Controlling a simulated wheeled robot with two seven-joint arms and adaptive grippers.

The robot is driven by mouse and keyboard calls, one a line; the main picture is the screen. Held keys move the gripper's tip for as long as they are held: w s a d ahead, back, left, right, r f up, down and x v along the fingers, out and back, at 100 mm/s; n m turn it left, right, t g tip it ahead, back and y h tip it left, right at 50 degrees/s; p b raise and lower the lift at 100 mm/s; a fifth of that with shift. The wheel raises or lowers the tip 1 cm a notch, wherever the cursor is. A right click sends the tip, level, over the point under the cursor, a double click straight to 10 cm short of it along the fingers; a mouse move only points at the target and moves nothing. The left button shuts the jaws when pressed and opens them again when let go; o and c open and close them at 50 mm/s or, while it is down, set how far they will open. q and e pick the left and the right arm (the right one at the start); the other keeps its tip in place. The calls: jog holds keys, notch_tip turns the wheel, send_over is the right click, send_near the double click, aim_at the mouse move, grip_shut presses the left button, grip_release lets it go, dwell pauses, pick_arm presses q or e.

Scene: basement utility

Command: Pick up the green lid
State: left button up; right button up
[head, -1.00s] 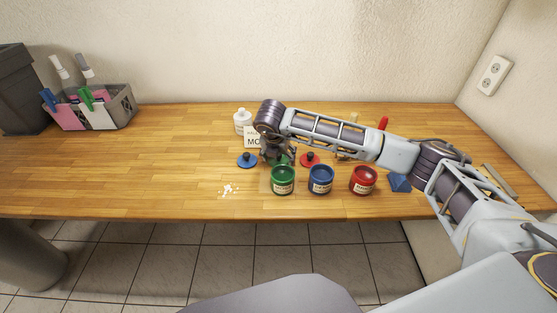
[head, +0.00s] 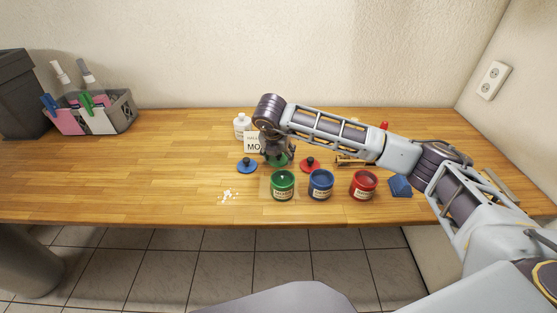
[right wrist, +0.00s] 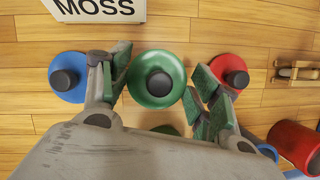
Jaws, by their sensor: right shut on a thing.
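The green lid (right wrist: 158,68), round with a dark knob, lies between the fingers of my right gripper (right wrist: 158,85) in the right wrist view. The gripper is shut on it. The lid looks larger there than the other lids and seems raised slightly off the table. In the head view the green lid (head: 277,161) shows partly below my right gripper (head: 277,153), behind the open green jar (head: 283,185). The blue lid (head: 247,165) is to its left and the red lid (head: 310,164) to its right. My left gripper is not in view.
A blue jar (head: 320,185) and a red jar (head: 363,185) stand right of the green jar. A MOSS card (head: 252,142) and white bottle (head: 242,125) stand behind. A blue block (head: 400,187) is at right. A caddy (head: 122,115) stands far left; the table between is mostly clear.

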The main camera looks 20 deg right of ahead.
notch_tip(320, 180, up, 7)
jog(key=shift+r+b, duration=0.15)
jog(key=shift+b, duration=0.35)
dwell(0.4)
